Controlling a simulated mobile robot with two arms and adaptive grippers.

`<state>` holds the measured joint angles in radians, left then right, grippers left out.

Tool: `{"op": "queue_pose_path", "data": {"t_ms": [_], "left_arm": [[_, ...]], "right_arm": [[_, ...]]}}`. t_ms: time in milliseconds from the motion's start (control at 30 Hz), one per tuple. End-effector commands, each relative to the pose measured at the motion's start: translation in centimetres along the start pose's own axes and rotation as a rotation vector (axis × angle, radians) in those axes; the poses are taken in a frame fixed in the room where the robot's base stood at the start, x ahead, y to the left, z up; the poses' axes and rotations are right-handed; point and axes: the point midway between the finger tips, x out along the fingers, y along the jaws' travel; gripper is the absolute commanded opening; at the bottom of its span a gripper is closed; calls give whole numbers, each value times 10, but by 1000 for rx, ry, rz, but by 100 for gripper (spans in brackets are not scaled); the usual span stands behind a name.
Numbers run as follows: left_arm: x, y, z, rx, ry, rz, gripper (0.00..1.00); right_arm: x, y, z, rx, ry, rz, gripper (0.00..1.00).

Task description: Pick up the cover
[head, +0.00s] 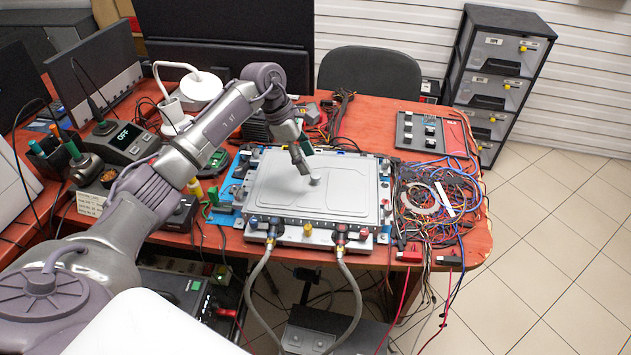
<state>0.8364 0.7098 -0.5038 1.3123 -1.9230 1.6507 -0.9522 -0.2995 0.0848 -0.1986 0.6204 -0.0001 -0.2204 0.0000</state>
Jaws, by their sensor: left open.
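The cover (345,190) is a flat light grey panel with a small raised knob (315,178) near its middle. It lies on a grey unit at the centre of the red-brown table. My left gripper (308,172) is over the cover, pointing down close to the knob. It is open; whether its fingers touch the knob I cannot tell at this size. My right gripper is not in view.
Two coolant hoses (349,303) hang from the unit's front edge. Tangled cables (437,195) lie to the right. A soldering station (123,140) stands at the left. A chair (370,74) and drawers (498,75) are behind.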

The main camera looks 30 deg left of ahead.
Motion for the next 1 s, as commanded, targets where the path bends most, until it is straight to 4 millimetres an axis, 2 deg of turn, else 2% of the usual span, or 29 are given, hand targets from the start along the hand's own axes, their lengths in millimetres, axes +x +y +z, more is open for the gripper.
{"op": "queue_pose_path", "data": {"t_ms": [200,367,667,1000], "left_arm": [[28,-4,2,-2,-2,-6,58],[48,-3,2,-2,-1,-3,58],[52,-2,1,0,0,0,56],[51,-2,1,0,0,0,0]], "right_arm": [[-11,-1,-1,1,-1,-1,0],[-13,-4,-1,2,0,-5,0],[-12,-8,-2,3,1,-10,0],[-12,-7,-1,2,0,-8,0]]}}
